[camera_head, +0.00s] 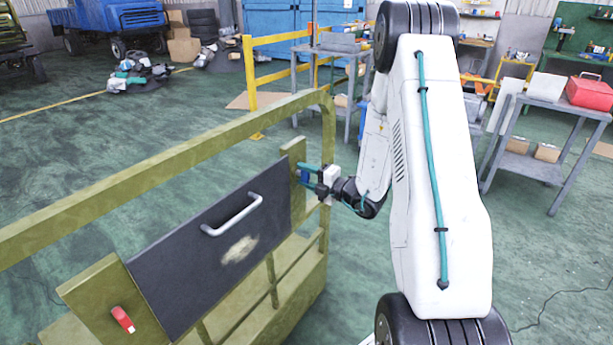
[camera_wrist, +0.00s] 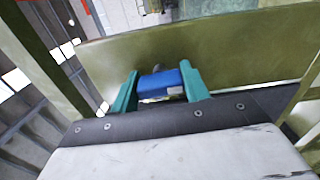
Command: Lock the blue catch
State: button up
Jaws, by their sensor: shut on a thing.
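The blue catch (camera_wrist: 162,82) sits between the teal fingers of my gripper (camera_wrist: 159,72) in the wrist view, against an olive-green post. My gripper (camera_head: 307,175) is shut on it at the right end of the dark panel (camera_head: 190,265) in the head view, where the fingers mostly hide the catch. The panel has a pale handle (camera_head: 232,215) and a worn patch, and is set in an olive-green frame (camera_head: 170,155). A red catch (camera_head: 122,319) is on the olive board at the panel's left end. I cannot tell whether the blue catch is turned across the panel.
Olive rails enclose the panel above and below. A grey cart (camera_head: 545,110) with a red toolbox (camera_head: 590,92) stands at the right. A yellow barrier (camera_head: 270,70) and another grey cart (camera_head: 335,55) stand behind.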

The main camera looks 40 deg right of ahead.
jog(key=shift+m, duration=0.4)
jog(key=o, duration=1)
jog(key=shift+s, duration=0.1)
jog(key=v, duration=0.7)
jog(key=shift+s+d, duration=0.15)
jog(key=shift+s, duration=0.1)
